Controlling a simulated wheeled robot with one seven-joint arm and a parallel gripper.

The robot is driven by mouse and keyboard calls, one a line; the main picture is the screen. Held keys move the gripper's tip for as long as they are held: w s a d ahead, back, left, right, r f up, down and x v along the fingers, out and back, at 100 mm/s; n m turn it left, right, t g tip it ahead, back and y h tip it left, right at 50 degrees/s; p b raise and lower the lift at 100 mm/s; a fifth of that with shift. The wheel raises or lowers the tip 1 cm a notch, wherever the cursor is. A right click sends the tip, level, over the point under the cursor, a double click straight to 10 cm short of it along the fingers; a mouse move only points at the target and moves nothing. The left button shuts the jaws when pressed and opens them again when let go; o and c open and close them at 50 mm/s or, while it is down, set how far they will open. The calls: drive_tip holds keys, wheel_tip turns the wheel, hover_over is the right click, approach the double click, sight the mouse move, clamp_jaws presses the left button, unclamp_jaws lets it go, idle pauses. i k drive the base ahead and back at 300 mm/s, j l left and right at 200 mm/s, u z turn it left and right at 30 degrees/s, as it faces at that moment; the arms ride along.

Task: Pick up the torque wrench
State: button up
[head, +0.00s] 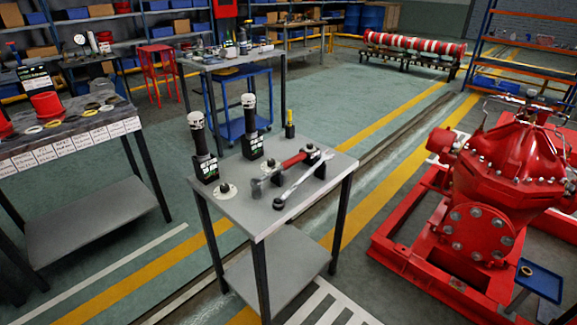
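A long silver wrench-shaped tool (303,178) lies diagonally on the small grey table (262,222) in the middle of the head view. Its near end is by the table's front edge and its far end is by small black blocks. It is the likeliest torque wrench, but the picture is too small to be sure. Beside it on the left lies a red-handled tool with a grey head (257,188), which looks like a hammer. My gripper is not in view.
Two upright black tools with pale tops (202,140) (249,115) stand at the table's back left. A yellow-and-black item (289,128) stands at the back. A red pump (508,165) is on the right, a workbench (70,130) on the left. Floor between table and pump is clear.

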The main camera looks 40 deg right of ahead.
sight(255, 183)
drive_tip(key=z, duration=1.75)
drive_tip(key=i+j+z, duration=0.1)
drive_tip(key=j+z, duration=0.4)
drive_tip(key=z, duration=0.25)
drive_tip(key=j+z, duration=0.35)
drive_tip(key=j, duration=1.55)
drive_tip(key=i+j, duration=0.1)
drive_tip(key=i, duration=0.4)
drive_tip(key=i+j, duration=0.15)
drive_tip(key=i, duration=0.35)
